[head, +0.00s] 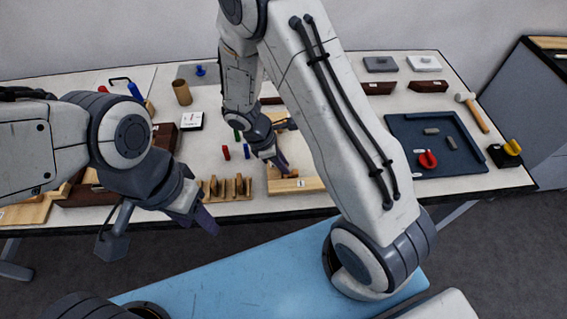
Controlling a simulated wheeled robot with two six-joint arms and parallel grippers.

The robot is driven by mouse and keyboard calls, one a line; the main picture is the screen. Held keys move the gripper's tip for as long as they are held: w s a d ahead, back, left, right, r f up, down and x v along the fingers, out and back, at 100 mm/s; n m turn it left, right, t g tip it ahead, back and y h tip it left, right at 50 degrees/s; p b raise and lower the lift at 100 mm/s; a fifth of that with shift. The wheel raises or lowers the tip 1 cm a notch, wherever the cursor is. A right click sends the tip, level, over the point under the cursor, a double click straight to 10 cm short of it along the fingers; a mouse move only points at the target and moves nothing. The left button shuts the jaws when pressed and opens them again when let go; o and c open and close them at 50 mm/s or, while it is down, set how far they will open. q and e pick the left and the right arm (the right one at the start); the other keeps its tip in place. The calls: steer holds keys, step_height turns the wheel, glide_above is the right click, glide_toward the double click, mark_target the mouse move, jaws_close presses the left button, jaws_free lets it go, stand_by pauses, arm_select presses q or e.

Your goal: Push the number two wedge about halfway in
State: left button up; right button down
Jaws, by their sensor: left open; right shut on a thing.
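My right gripper (278,166) is shut at the near edge of the table, over a light wooden block (312,184) with a small white number label. A small brown wooden piece (288,175) shows at its fingertips; its number cannot be read, and the fingers partly hide it. A wooden rack (243,196) with several upright wooden pieces, which look like wedges, stands just left of the block. My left gripper (203,221) is open and empty in front of the table edge, below and left of the rack. How deep any wedge sits cannot be told.
A dark blue tray (459,161) holds a red magnet-like piece (427,160) and grey bars at the right. A mallet (472,112) lies beyond it. Small red (226,153) and blue (247,152) pegs stand behind the rack. My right arm hides the table's middle.

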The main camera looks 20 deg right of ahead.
mark_target(271, 168)
stand_by(0.5)
steer(key=shift+w+d+r, duration=0.1)
steer(key=shift+w+d, duration=0.1)
steer(key=shift+w, duration=0.3)
steer(key=c, duration=1.1)
jaws_free()
steer(key=shift+s+a, duration=0.1)
steer(key=shift+v, duration=5.2)
steer(key=shift+a, duration=0.1)
